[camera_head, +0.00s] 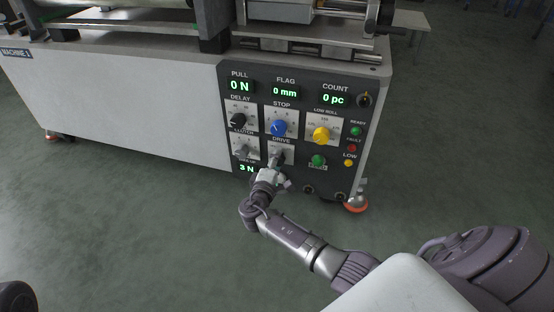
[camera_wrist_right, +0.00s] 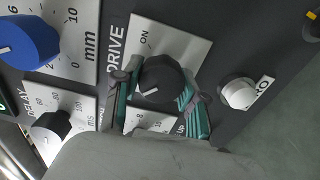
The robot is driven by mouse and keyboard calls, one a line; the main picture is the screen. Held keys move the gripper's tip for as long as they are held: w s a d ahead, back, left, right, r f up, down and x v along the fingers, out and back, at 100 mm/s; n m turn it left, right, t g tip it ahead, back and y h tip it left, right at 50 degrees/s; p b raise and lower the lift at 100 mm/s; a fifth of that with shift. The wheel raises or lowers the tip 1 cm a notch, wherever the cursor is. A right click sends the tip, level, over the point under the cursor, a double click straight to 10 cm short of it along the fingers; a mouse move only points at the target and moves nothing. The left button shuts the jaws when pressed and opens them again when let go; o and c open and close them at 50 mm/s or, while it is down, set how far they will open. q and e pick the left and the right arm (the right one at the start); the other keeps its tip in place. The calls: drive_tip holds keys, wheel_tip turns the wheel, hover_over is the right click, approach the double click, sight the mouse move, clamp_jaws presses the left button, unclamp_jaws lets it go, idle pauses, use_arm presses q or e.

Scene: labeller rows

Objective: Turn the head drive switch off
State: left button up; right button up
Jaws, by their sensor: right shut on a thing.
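The head drive switch (camera_wrist_right: 163,76) is a round black knob on a light plate beside the word DRIVE. In the right wrist view an ON label stands to its upper left. Its white mark points to the lower left of that view, not straight at ON. No OFF label shows clearly. My right gripper (camera_wrist_right: 156,98) is shut on the knob, with a green-padded finger on either side. In the head view the right gripper (camera_head: 274,168) is at the DRIVE plate (camera_head: 288,147), low on the panel, and largely hides the knob. My left gripper is out of view.
Close to the DRIVE knob are the blue STOP knob (camera_head: 279,128), the black DELAY knob (camera_head: 237,121), the yellow knob (camera_head: 321,135) and a green button (camera_head: 318,161). Lamps (camera_head: 352,148) line the panel's right edge. Open floor lies in front of the machine.

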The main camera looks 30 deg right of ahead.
drive_tip(key=shift+f, duration=0.1)
drive_tip(key=o, duration=1.1)
drive_tip(key=shift+o, duration=0.2)
drive_tip(key=shift+a, duration=0.1)
drive_tip(key=v, duration=1.2)
